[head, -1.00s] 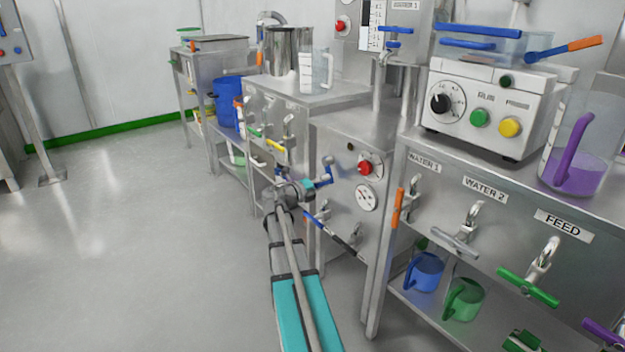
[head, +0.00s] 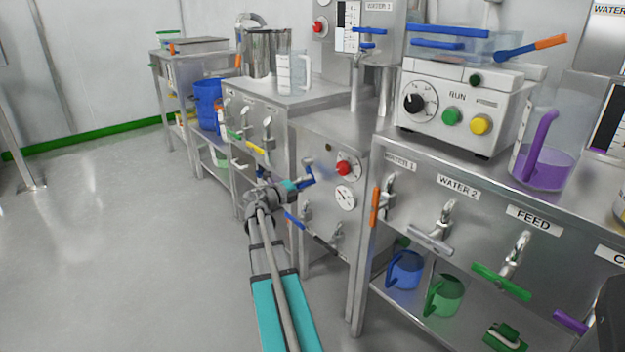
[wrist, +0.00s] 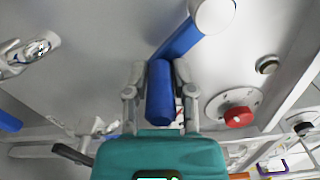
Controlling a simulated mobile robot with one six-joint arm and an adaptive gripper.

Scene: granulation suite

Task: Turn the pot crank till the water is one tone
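A blue crank (head: 308,174) sticks out from the front of a steel cabinet (head: 318,215), left of a red knob. In the wrist view its blue handle (wrist: 161,100) points toward me, and its blue arm (wrist: 180,42) runs up right to a pale round hub (wrist: 213,14). My gripper (wrist: 161,72) has one grey finger on each side of the handle, both seeming to touch it. In the head view my gripper (head: 298,184) is at the crank, its fingers too small to make out. No water inside the cabinet shows.
The red knob (head: 344,168) and a round gauge (head: 345,197) sit right of the crank. The floor (head: 120,240) on the left is clear.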

